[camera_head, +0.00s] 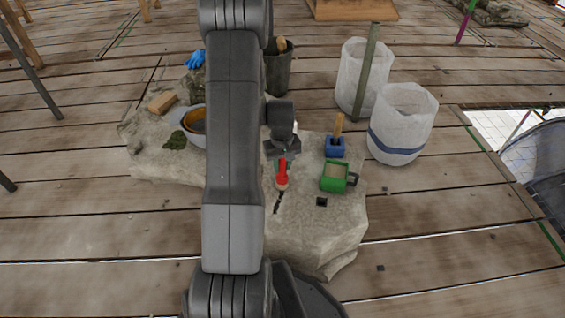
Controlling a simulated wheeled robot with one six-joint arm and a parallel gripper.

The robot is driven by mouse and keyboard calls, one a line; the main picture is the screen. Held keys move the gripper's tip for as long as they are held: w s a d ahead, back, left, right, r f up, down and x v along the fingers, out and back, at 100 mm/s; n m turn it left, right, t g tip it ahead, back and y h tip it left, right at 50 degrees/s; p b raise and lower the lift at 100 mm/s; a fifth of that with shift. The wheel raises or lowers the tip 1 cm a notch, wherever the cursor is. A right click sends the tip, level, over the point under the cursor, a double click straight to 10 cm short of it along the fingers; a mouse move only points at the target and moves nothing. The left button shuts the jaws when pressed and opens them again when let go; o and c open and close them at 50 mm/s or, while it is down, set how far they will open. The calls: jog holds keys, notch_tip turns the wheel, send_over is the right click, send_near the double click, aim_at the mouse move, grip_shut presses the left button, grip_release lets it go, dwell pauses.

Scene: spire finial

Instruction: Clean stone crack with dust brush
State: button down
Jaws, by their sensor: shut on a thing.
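My gripper (281,151) is over the middle of the pale stone block (305,235), shut on a red-handled brush (282,174). The brush points down, with its lower end just above or at the upper end of the dark crack (277,204) in the stone's top. I cannot tell whether the bristles touch the stone. My arm hides part of the stone to the left of the crack.
A green mug-like container (334,178), a blue holder (334,147) with a wooden handle and a small dark square (321,202) are right of the crack. White sacks (401,125) stand behind. A bowl (190,124), moss (175,142) and sponge-like block (162,103) are left.

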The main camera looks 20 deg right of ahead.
jog(key=shift+s+a, duration=0.1)
jog(key=shift+s, duration=0.1)
jog(key=shift+s+a, duration=0.35)
jog(key=shift+s, duration=0.25)
jog(key=shift+s+a, duration=0.35)
jog(key=shift+s, duration=0.2)
jog(key=shift+s, duration=0.15)
jog(key=shift+s+a+b, duration=0.2)
jog(key=shift+s+a, duration=0.2)
jog(key=shift+s, duration=0.2)
jog(key=shift+s+a+b, duration=0.15)
jog(key=shift+s+a, duration=0.2)
jog(key=shift+s, duration=0.25)
jog(key=shift+s+a+b, duration=0.15)
jog(key=shift+s+a, duration=0.35)
jog(key=shift+s, duration=0.35)
jog(key=shift+s+a+b, duration=0.2)
jog(key=shift+s+a, duration=0.25)
jog(key=shift+s, duration=0.45)
jog(key=shift+s+a+b, duration=0.15)
jog(key=shift+s+a, duration=0.35)
jog(key=shift+s, duration=0.35)
